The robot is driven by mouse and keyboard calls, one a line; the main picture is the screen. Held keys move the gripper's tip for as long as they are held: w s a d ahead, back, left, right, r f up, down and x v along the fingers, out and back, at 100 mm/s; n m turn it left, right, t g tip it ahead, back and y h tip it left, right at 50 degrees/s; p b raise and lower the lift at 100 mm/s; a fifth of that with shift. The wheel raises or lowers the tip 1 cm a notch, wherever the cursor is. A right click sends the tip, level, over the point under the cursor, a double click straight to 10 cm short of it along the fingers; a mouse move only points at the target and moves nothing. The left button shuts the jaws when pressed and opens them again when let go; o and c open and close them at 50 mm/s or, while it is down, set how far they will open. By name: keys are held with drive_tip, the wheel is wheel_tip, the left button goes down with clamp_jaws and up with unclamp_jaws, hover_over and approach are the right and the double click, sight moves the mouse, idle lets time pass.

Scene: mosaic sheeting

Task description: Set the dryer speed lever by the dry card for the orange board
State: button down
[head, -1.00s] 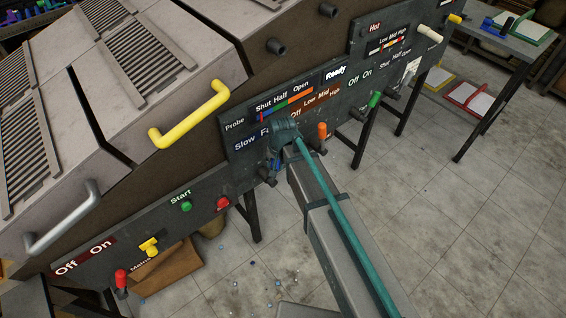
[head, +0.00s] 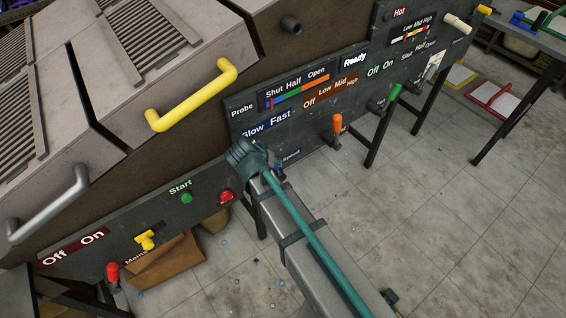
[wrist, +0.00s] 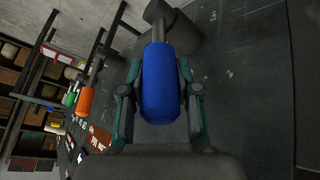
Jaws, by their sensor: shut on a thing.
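The speed lever's blue handle (wrist: 163,85) is between my gripper's fingers (wrist: 161,98) in the wrist view, with one finger against each side. In the head view, my gripper (head: 250,160) is at the panel, just below the words Slow and Fast (head: 266,125) and left of the Speed label (head: 291,157). It hides most of the lever there; only a bit of blue shows beside it. The lever's exact setting cannot be read. No dry card or orange board can be made out.
An orange handle (head: 337,123) and a green handle (head: 395,92) stand to the right on the panel. A green Start button (head: 187,198), red button (head: 226,196) and yellow oven handle (head: 192,96) are to the left. A table (head: 535,42) stands at the far right.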

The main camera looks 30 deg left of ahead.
drive_tip(key=shift+s+a+f+t+b, duration=0.25)
drive_tip(key=shift+s+t+b, duration=0.25)
drive_tip(key=shift+b, duration=0.25)
drive_tip(key=c, duration=0.8)
unclamp_jaws()
drive_tip(key=shift+r, duration=0.1)
drive_tip(key=v, duration=1.2)
drive_tip(key=shift+a, duration=0.2)
